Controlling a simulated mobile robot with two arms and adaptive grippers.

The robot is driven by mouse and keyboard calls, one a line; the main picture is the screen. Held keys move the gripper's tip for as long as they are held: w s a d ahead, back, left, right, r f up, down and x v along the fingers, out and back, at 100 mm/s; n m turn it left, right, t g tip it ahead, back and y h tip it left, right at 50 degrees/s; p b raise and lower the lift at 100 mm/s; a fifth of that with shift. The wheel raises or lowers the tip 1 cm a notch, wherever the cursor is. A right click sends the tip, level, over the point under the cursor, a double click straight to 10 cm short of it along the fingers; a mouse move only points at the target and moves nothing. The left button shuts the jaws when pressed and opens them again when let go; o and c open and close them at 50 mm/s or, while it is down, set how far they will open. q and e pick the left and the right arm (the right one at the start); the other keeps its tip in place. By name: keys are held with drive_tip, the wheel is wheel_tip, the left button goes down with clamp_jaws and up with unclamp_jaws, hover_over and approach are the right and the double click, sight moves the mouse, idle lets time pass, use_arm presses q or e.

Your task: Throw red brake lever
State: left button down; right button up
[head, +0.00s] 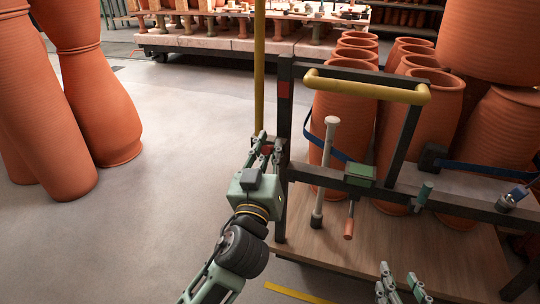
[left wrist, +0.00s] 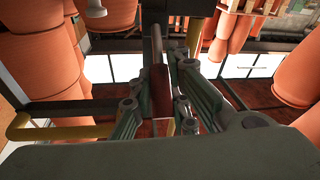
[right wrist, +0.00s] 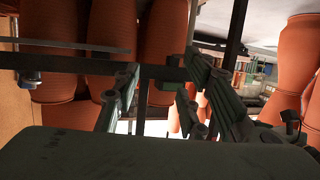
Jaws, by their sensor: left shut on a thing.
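The red brake lever (head: 268,144) shows as a small red part beside the cart's left post, mostly hidden by my left gripper (head: 266,150). In the left wrist view it is a dark red bar (left wrist: 159,72) between the fingers. My left gripper (left wrist: 162,95) is shut on this bar. My right gripper (head: 400,283) is low at the bottom of the head view, in front of the cart. Its fingers (right wrist: 165,95) stand apart with nothing between them.
The cart frame (head: 284,190) has a yellow handle (head: 366,86), a grey-white upright rod (head: 325,165) and an orange-tipped hanging handle (head: 349,228). Tall clay pots (head: 342,110) stand behind it. More pots (head: 95,105) stand at left. The floor (head: 170,215) between is clear.

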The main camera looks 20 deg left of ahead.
use_arm(q)
drive_tip(key=shift+s+f+t+b, duration=0.15)
drive_tip(key=shift+t+b, duration=0.15)
drive_tip(key=shift+b, duration=0.75)
use_arm(e)
wheel_tip(320, 180, up, 12)
drive_tip(key=w+a+t+y, duration=0.1)
drive_tip(key=t+y, duration=0.1)
drive_tip(key=t, duration=0.4)
drive_tip(key=shift+a+t, duration=0.4)
use_arm(q)
drive_tip(key=c, duration=1.7)
unclamp_jaws()
drive_tip(key=shift+o, duration=0.2)
use_arm(e)
drive_tip(key=shift+f, duration=0.1)
use_arm(q)
drive_tip(key=v, duration=1.2)
drive_tip(key=shift+d+f, duration=0.1)
drive_tip(key=shift+f, duration=0.1)
